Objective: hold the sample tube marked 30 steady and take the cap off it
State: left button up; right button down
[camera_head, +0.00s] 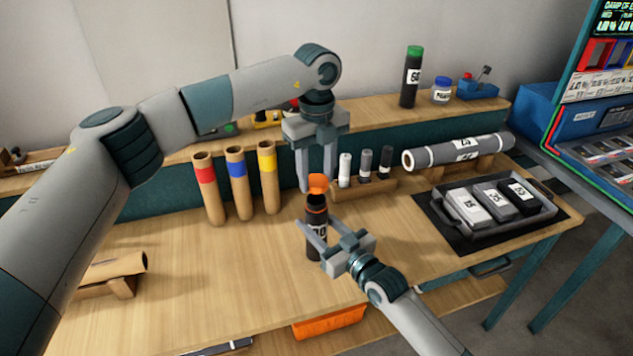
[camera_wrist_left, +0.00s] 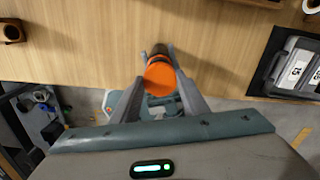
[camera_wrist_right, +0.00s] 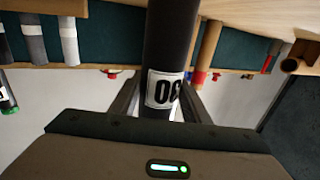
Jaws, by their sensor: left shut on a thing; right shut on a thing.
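The black sample tube (camera_head: 316,244) stands upright on the wooden table. Its white label is partly covered in the head view and reads 30, upside down, in the right wrist view (camera_wrist_right: 162,90). My right gripper (camera_head: 317,230) is shut around the tube's body from the front right. The orange cap (camera_head: 318,184) is held between the fingers of my left gripper (camera_head: 316,186), which points down from above. The cap sits just above the tube's mouth, with dark tube top and an orange ring showing beneath it. The cap also shows in the left wrist view (camera_wrist_left: 161,75).
Three cardboard tubes (camera_head: 238,184) with coloured bands stand behind to the left. Several small vials (camera_head: 365,165) stand in a wooden rack behind. A grey roll (camera_head: 455,151) and a tray (camera_head: 545,210) of labelled boxes lie to the right. The front left table is mostly clear.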

pick_arm(q)
jog(key=shift+r, duration=0.7)
pick_arm(e)
jog(key=c, duration=0.9)
grip_release()
jog(key=shift+s+d, duration=0.1)
pick_arm(q)
notch_tip(320, 180, down, 2)
jog(key=shift+f+b, duration=0.15)
jog(key=shift+b, duration=1)
pick_arm(e)
jog(key=v, duration=1.1)
jog(key=shift+s+d, duration=0.25)
jog(key=shift+s, duration=0.05)
